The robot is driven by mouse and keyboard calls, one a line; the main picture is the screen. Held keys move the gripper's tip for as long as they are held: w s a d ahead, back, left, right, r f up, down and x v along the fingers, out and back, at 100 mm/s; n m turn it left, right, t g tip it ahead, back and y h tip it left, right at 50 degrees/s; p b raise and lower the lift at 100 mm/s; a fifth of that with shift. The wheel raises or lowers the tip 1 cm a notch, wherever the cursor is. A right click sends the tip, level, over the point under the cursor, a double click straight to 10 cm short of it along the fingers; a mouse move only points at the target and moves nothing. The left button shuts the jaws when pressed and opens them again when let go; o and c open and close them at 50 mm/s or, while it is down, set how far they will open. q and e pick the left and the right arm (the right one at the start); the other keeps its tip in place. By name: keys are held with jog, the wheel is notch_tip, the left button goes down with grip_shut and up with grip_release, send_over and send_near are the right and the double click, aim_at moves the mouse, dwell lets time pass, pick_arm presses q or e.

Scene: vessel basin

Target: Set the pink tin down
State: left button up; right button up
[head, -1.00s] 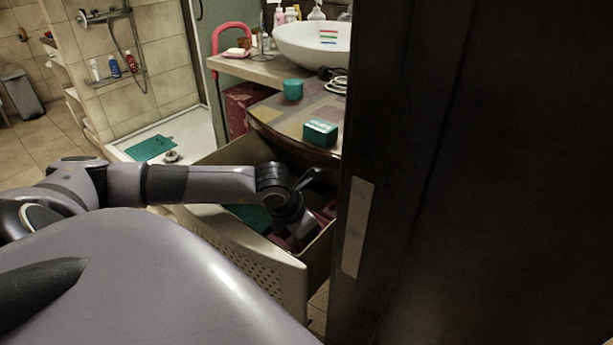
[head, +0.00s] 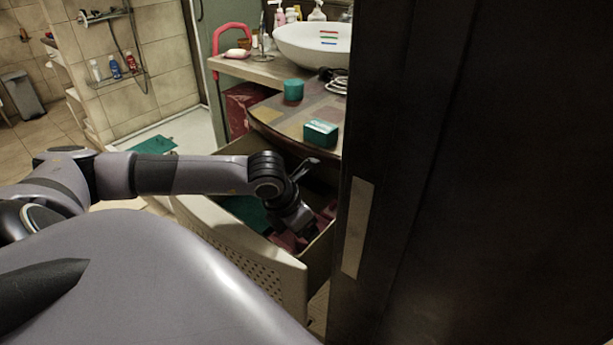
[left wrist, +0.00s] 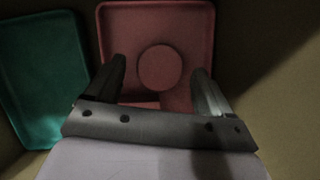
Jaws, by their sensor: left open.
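The round pink tin (left wrist: 159,67) sits on a pink-red tray (left wrist: 193,19) in the left wrist view. My left gripper (left wrist: 159,73) is open, with one finger to each side of the tin in the picture and both apart from it. In the head view my left gripper (head: 290,240) reaches down into an open drawer (head: 240,245). The tin cannot be made out there; a strip of the pink-red tray (head: 326,214) shows beside the gripper. My right gripper is not in view.
A green tray (left wrist: 42,75) lies left of the pink-red one in the drawer. On the counter (head: 275,122) above stand a teal cup (head: 293,90) and a teal box (head: 320,132). A dark upright panel (head: 470,170) fills the right side of the head view.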

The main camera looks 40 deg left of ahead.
pick_arm(q)
jog(key=v, duration=0.9)
jog(key=x, duration=1.2)
jog(key=shift+r, duration=1.45)
jog(key=shift+f, duration=0.1)
